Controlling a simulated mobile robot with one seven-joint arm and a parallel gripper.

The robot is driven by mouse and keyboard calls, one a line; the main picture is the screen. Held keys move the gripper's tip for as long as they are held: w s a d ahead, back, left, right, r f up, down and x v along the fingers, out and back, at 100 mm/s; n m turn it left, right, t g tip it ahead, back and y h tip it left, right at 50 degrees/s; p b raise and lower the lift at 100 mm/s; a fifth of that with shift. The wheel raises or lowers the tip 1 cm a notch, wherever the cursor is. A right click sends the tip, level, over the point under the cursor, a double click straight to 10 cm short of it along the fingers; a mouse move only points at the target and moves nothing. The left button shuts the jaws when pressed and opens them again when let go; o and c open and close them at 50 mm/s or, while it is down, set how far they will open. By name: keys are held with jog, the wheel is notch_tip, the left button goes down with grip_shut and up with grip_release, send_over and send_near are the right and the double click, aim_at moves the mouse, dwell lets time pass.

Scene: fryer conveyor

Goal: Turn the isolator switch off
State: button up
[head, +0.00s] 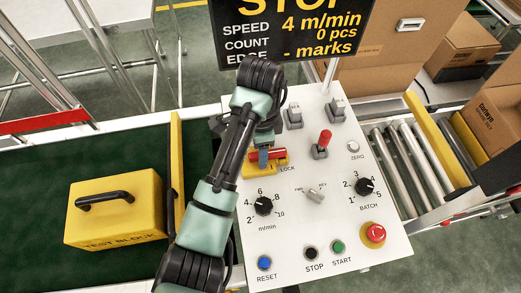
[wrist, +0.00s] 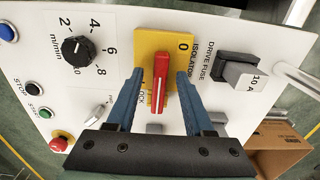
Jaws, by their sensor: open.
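The isolator switch has a red bar handle (wrist: 161,80) on a square yellow plate (wrist: 148,47). In the wrist view the handle runs up and down the picture; a "0" is marked near the plate's upper right and "LOCK" by its lower left. My gripper (wrist: 160,76) is open, with one blue finger on each side of the handle and a visible gap to it. In the head view the red handle (head: 274,154) lies roughly left to right on the yellow plate (head: 254,172), partly hidden by my gripper (head: 263,157).
The white panel (head: 325,225) also carries a red-handled switch (head: 323,143), grey fuse blocks, speed and batch knobs (head: 264,206), buttons and a red emergency stop (head: 374,233). A yellow test block (head: 115,217) sits on the green belt at left. A display hangs above the panel.

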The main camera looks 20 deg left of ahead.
jog(key=shift+f, duration=0.15)
grip_shut()
jog(key=shift+p, duration=0.4)
jog(key=n+p, duration=0.3)
jog(key=shift+r, duration=0.3)
jog(key=n+p, duration=0.4)
jog(key=n, duration=0.1)
jog(key=shift+w+a+p, duration=0.1)
jog(key=shift+p, duration=0.3)
jog(key=n+p, duration=0.2)
jog(key=n, duration=0.3)
jog(key=shift+a+f, duration=0.1)
jog(key=shift+f, duration=0.05)
jog(key=n+p, duration=0.2)
jog(key=n, duration=0.2)
jog(key=shift+a+n, duration=0.15)
jog(key=shift+n, duration=0.25)
jog(key=shift+f, duration=0.1)
